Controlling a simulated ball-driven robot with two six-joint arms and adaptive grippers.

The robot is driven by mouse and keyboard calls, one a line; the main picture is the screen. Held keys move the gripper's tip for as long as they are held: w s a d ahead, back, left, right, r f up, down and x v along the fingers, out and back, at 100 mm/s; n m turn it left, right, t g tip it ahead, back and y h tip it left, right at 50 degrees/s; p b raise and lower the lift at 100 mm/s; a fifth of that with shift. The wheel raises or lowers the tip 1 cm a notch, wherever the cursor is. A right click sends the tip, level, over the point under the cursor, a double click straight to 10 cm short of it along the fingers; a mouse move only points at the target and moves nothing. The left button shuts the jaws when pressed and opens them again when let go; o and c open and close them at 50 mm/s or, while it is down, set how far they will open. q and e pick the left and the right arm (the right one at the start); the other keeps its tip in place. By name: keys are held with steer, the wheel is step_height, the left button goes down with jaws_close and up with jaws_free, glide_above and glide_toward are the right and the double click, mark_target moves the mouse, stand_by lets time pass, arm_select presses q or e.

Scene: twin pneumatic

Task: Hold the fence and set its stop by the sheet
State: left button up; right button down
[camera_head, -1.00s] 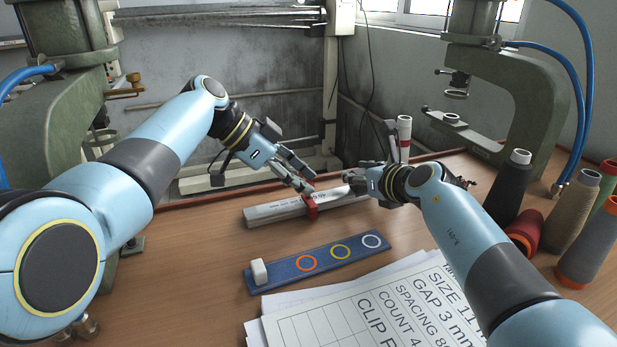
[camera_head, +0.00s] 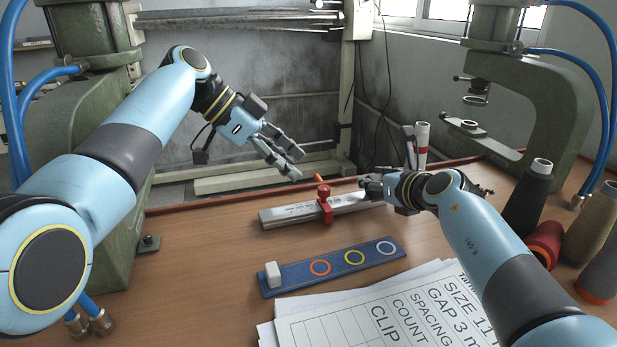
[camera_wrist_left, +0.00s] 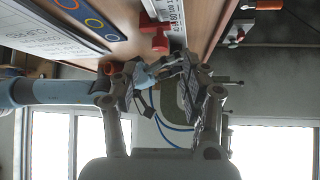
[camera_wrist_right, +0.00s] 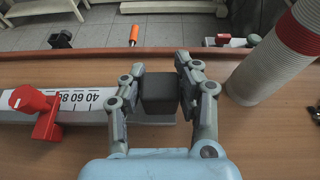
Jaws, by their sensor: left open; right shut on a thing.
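The fence (camera_head: 290,212) is a pale metal rail with a printed scale, lying on the table. Its red stop (camera_head: 325,205), with a knob on top, sits around the rail near the middle; it also shows in the left wrist view (camera_wrist_left: 160,42) and the right wrist view (camera_wrist_right: 44,112). My left gripper (camera_head: 296,164) is open and empty, above and behind the stop, apart from it. My right gripper (camera_wrist_right: 158,98) is shut on the dark block at the fence's right end. The printed sheet (camera_head: 400,312) lies in front, with size, gap, spacing and count lines, partly cut off.
A blue strip (camera_head: 300,283) with orange, yellow and white rings lies between fence and sheet, a white block (camera_head: 273,274) at its left end. A red-and-white cylinder (camera_head: 421,145) stands behind my right gripper. Thread cones (camera_head: 530,195) stand right. Green presses flank the table.

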arm_select(q)
steer(key=v, duration=0.5)
arm_select(e)
steer(key=c, duration=0.9)
jaws_free()
